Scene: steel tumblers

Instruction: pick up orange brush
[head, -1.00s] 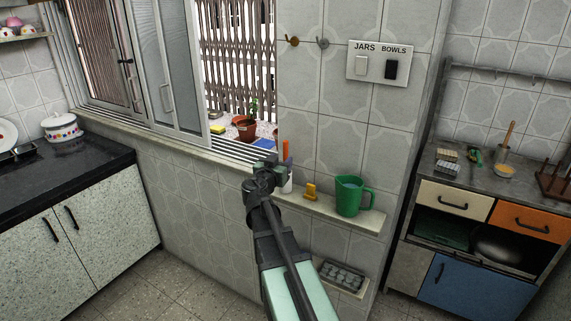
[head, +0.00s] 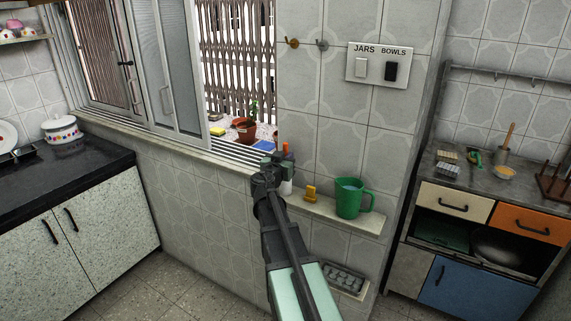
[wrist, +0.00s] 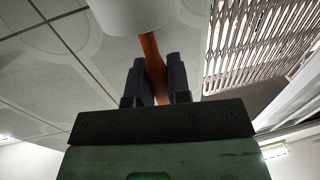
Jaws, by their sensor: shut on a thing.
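The orange brush (head: 285,147) shows as a short orange upright piece above my gripper (head: 281,164) in the head view. In the wrist view its orange handle (wrist: 153,58) runs between the two dark fingers of my gripper (wrist: 158,62), which are shut on it. A white cylindrical container (head: 286,187) stands on the ledge just below the gripper. It also shows in the wrist view (wrist: 130,14), at the other end of the visible handle. The brush's lower end is hidden, apparently by the container.
A yellow-orange object (head: 310,194) and a green mug (head: 350,198) stand on the ledge (head: 325,212) to the right. A tiled wall (head: 325,130) rises behind. The window sill with a potted plant (head: 245,130) and blue sponge (head: 263,145) lies to the left.

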